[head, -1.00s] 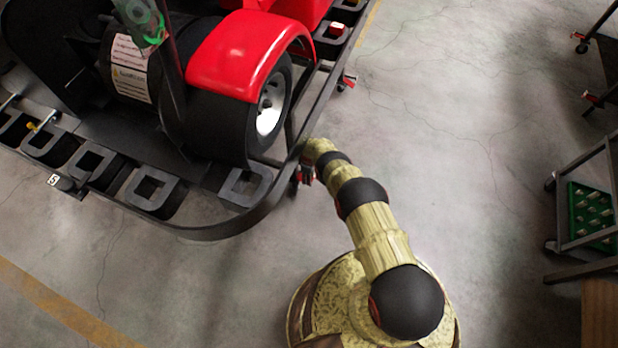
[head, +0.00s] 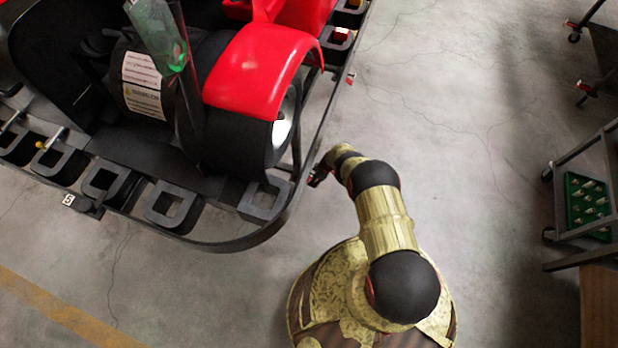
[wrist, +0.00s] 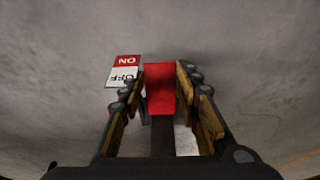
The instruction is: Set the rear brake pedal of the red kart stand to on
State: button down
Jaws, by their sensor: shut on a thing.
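The red kart (head: 262,65) sits on its black stand (head: 285,210) at the upper left of the head view. My gripper (wrist: 161,90) is shut on a red pedal (wrist: 160,84) in the wrist view, with one finger on each side of it. A label (wrist: 124,71) with a red ON half and a white OFF half is beside the pedal, upside down in this view. In the head view my gripper (head: 317,177) is low beside the stand's near right corner, and the pedal is mostly hidden there.
A dark cart (head: 562,200) with a green crate (head: 588,205) stands at the right edge. The concrete floor between stand and cart is clear.

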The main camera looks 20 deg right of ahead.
jog(key=shift+f+t+y+b, duration=0.45)
jog(key=shift+f+t+y, duration=0.15)
jog(key=shift+f+y, duration=0.2)
jog(key=c, duration=1.3)
grip_release()
jog(key=shift+o, duration=0.2)
jog(key=shift+r, duration=0.1)
jog(key=v, duration=1.2)
jog(key=shift+d, duration=0.2)
jog(key=shift+s, duration=0.2)
